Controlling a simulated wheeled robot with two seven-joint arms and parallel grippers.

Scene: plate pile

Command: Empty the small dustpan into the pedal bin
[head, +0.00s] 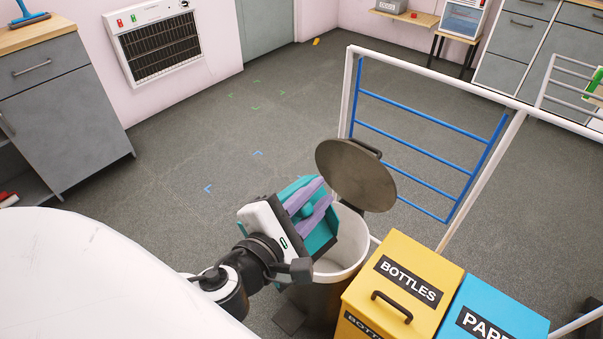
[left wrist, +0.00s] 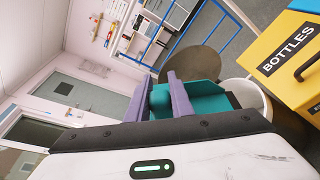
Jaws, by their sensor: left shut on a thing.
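The small dustpan (head: 323,236) is teal. My left gripper (head: 307,205), with purple fingers, is shut on its teal handle (head: 307,211). The dustpan is tilted above the left part of the pedal bin's mouth. Its teal pan also shows in the left wrist view (left wrist: 208,104), beyond the purple fingers of the gripper (left wrist: 175,95). The pedal bin (head: 343,262) has a pale inner liner, and its round dark lid (head: 355,174) stands open at the back. I cannot see whether anything is in the dustpan. My right gripper is not in view.
A yellow bottles bin (head: 418,262) stands close to the right of the pedal bin, with a blue paper bin (head: 500,300) beyond it. A white-framed rail with blue bars (head: 420,150) stands behind. The floor to the left is clear.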

